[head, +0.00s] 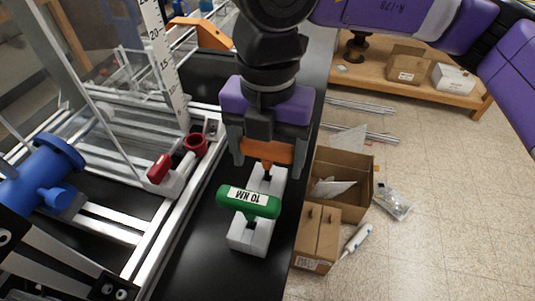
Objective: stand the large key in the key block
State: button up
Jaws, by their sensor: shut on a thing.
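The white key block (247,241) stands on the black table top near its right edge. A green T-shaped handle marked "10 NM" (249,201) sits upright over the near part of the block. My gripper (268,158) points down above the block's far end and is shut on an orange-handled key (268,151), whose handle lies across between the fingers. Its short orange neck and dark shank point down at the block's far part. I cannot tell whether the shank is inside a hole. No label shows which key is the large one.
An aluminium extrusion frame (165,232) with a red clamp-like part (195,145) and an upright ruler (164,62) stands left of the block. A blue flanged fitting (45,172) is farther left. Open cardboard boxes (341,181) are on the floor at right.

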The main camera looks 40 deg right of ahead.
jog(key=shift+f, duration=0.1)
jog(key=o, duration=1.8)
jog(key=shift+c, duration=0.2)
notch_tip(320, 180, up, 8)
jog(key=shift+f, duration=0.1)
